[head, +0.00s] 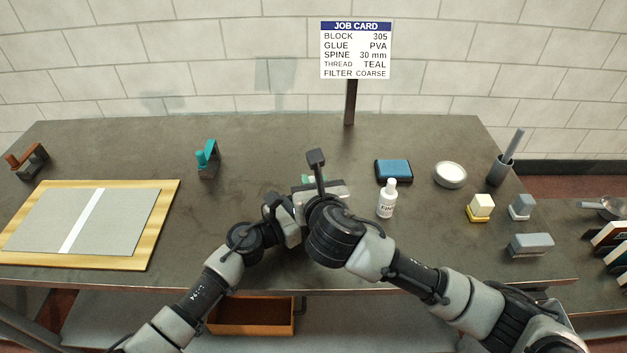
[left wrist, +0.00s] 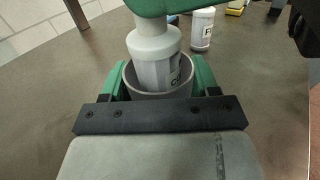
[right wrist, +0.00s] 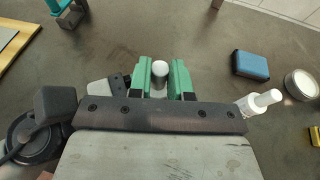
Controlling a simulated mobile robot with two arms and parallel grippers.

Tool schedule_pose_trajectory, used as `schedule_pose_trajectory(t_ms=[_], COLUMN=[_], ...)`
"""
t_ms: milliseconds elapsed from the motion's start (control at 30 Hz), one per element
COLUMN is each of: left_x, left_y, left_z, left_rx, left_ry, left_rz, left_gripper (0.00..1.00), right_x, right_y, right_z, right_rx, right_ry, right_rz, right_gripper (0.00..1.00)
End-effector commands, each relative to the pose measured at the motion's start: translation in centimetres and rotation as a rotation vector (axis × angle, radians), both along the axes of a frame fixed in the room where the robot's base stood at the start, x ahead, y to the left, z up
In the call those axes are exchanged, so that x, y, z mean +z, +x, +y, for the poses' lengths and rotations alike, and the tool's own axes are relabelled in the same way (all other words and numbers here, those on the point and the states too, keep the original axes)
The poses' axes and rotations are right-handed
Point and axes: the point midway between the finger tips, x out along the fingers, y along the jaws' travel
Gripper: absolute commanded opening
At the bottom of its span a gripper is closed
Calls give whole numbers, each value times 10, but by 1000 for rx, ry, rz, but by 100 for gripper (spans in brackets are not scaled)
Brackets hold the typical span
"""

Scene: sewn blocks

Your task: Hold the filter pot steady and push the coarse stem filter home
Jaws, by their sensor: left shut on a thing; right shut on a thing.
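The grey filter pot (left wrist: 160,96) stands between the green fingertips of my left gripper (left wrist: 158,80), which is shut on it. The coarse stem filter (left wrist: 154,50), pale with a dark letter on its side, is upright with its lower part inside the pot's rim. I cannot tell whether it touches the pot's bottom. My right gripper (right wrist: 160,80) is shut on the filter's top, a round grey end (right wrist: 160,70) between green fingertips. In the head view my wrists meet mid-table and hide the pot and filter.
A white bottle (head: 387,201) stands close right of my grippers, with a blue pad (head: 394,170) and a round white dish (head: 450,175) behind. A board (head: 168,195) lies left. A teal-topped stand (head: 207,160) is at back left. The job card (head: 355,50) reads FILTER COARSE.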

Motion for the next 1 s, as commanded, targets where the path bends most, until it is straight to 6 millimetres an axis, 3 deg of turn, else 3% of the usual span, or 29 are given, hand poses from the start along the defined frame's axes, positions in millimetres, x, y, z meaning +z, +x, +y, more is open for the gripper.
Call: schedule_pose_trajectory(t_ms=[900, 933, 1000], left_x=[0, 0, 0], left_y=[0, 0, 0], left_z=[0, 0, 0], left_rx=[-1, -1, -1], left_ry=[0, 0, 0], left_rz=[0, 0, 0], left_gripper=[34, 34, 34], right_x=[-24, -24, -24], right_y=[0, 0, 0], right_z=[0, 0, 0], right_rx=[0, 0, 0], right_ry=[0, 1, 1], right_rz=[1, 1, 2], right_gripper=[0, 24, 34])
